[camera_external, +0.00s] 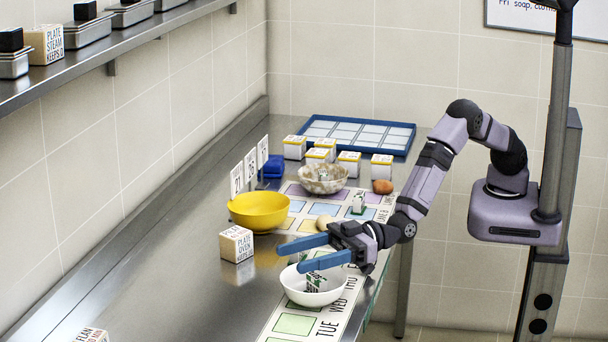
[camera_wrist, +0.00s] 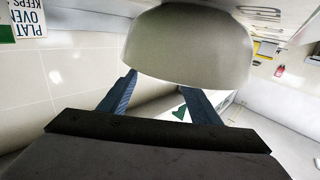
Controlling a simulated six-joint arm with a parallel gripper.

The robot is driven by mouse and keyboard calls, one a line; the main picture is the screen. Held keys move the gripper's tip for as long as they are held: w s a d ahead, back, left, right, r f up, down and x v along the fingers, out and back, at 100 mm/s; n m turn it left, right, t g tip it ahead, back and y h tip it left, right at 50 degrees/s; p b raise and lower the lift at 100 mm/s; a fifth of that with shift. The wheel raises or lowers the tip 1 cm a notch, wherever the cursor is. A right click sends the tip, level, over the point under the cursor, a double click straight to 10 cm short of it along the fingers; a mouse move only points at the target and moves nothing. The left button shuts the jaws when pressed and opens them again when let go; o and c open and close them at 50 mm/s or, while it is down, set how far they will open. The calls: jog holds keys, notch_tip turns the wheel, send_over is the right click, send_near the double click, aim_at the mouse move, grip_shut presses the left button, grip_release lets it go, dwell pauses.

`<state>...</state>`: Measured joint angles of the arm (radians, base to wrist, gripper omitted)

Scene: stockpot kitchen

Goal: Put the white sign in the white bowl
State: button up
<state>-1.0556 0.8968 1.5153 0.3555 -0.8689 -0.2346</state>
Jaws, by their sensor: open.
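The white bowl (camera_external: 329,295) stands near the front of the steel counter. A small white sign with green marks (camera_external: 313,284) shows inside the bowl, its lower part below the rim. One blue finger crosses in front of it, and its upper part shows between the fingers. My gripper (camera_external: 291,257) is open just above the bowl, fingers pointing left. In the wrist view, a pale bowl (camera_wrist: 190,45) fills the top middle beyond the open fingers (camera_wrist: 158,81). A white and green patch (camera_wrist: 181,113) shows beside the right finger; I cannot tell whether the fingers touch the sign.
A yellow bowl (camera_external: 258,212) and a lettered box (camera_external: 236,244) stand to the left. The counter's left front is mostly clear.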

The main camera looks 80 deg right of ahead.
jog(key=shift+s+d+r, duration=0.2)
jog(key=shift+s+r, duration=0.05)
jog(key=shift+r, duration=0.05)
jog(key=b+v, duration=0.2)
jog(key=v, duration=0.9)
jog(key=shift+d+r, duration=0.15)
jog(key=shift+r, duration=0.1)
jog(key=shift+s, duration=0.1)
